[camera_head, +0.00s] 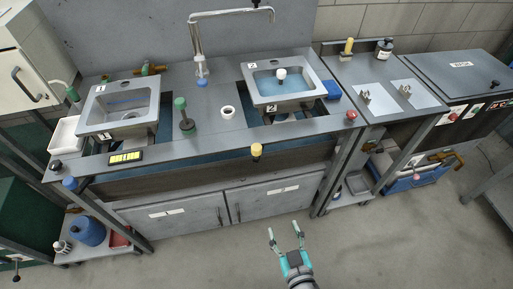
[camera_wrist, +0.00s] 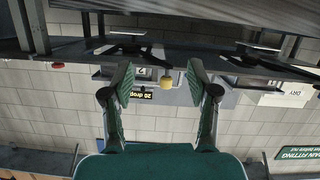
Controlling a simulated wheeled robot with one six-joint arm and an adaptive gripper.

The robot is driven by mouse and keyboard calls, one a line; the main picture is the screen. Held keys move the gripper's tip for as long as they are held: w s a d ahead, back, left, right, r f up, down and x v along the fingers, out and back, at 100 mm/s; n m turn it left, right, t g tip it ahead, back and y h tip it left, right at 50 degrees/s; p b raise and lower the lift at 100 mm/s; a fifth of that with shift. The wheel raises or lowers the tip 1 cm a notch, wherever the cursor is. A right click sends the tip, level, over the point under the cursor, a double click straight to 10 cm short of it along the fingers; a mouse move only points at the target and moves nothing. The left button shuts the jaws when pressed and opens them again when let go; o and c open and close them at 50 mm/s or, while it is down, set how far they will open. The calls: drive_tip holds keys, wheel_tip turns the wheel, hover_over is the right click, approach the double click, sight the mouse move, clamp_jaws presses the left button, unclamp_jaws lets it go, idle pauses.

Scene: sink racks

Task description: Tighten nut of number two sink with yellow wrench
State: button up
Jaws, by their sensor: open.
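The number two sink (camera_head: 259,90) is set into the counter right of the faucet, with blue water and a white-topped plug in it. No nut can be made out, and the underside of this sink is mostly hidden by the counter. I cannot pick out a yellow wrench with certainty; a yellow-brown tool (camera_head: 445,157) lies at the blue crate on the right, too small to name. My gripper (camera_head: 286,233) is open and empty, above the floor in front of the cabinet. Its two fingers (camera_wrist: 160,82) also show apart in the wrist view.
The number one sink (camera_head: 120,105) is at left. A yellow knob (camera_head: 256,150) sits on the counter's front edge. Cabinet doors (camera_head: 275,200) below are shut. The floor (camera_head: 380,250) in front is clear.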

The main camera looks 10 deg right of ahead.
drive_tip(key=w+a+r+m+t+h, duration=0.1)
drive_tip(key=w+a+r+m+h, duration=0.2)
drive_tip(key=w, duration=0.5)
drive_tip(key=m+t+h, duration=0.1)
drive_tip(key=t, duration=0.1)
approach(256, 153)
drive_tip(key=w, duration=0.1)
drive_tip(key=x, duration=1)
drive_tip(key=shift+w+d, duration=0.25)
drive_tip(key=shift+w, duration=0.1)
drive_tip(key=shift+c, duration=0.2)
clamp_jaws()
